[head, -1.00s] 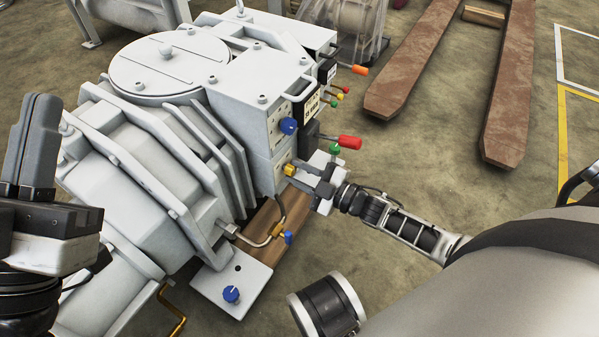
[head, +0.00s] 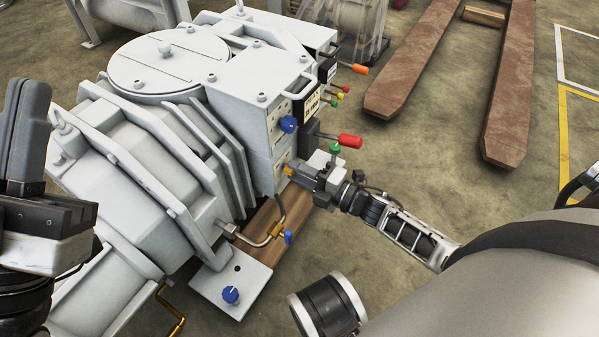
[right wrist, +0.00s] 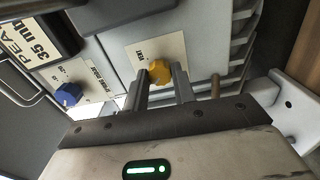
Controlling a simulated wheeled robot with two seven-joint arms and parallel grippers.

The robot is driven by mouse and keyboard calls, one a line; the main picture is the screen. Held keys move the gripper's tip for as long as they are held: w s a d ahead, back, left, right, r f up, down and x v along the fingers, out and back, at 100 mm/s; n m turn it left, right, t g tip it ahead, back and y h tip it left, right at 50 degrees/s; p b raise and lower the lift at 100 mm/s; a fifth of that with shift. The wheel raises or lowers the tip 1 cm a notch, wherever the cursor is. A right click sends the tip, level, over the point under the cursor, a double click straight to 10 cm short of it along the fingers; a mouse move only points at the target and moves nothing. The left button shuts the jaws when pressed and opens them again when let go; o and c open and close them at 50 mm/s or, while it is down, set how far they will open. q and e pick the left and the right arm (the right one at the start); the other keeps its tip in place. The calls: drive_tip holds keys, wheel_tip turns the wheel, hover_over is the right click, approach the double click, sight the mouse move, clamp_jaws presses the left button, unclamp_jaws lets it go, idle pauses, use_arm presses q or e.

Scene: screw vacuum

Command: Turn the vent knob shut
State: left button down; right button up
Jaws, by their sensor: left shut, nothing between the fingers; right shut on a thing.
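The yellow vent knob (right wrist: 159,72) sits on a pale label plate on the grey pump housing. In the head view a small part of the knob (head: 288,170) shows at the tip of my right gripper (head: 296,172). My right gripper's two fingers, also in the right wrist view (right wrist: 160,88), are shut on the knob, one on each side. My left gripper (head: 22,135) is at the left edge of the head view, shut and empty, away from the knob.
A blue knob (head: 288,124) is above the yellow one, and a red-handled lever (head: 349,141) and a green knob (head: 335,149) are close to my right gripper. Brown forks (head: 420,60) lie on the floor beyond.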

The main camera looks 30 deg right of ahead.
use_arm(q)
drive_tip(key=shift+r, duration=0.1)
use_arm(e)
drive_tip(key=shift+s, duration=0.1)
idle(0.4)
drive_tip(key=o, duration=1)
use_arm(q)
wheel_tip(320, 180, down, 7)
drive_tip(key=w+n+g+y+p, duration=0.1)
drive_tip(key=n+y+p, duration=0.2)
drive_tip(key=n+y, duration=0.3)
drive_tip(key=shift+w+r+n+g+p, duration=0.2)
drive_tip(key=shift+w+n+g+p, duration=0.15)
drive_tip(key=shift+n, duration=0.55)
use_arm(e)
drive_tip(key=shift+v, duration=8)
use_arm(q)
drive_tip(key=shift+s, duration=0.1)
use_arm(e)
drive_tip(key=shift+s+f, duration=0.1)
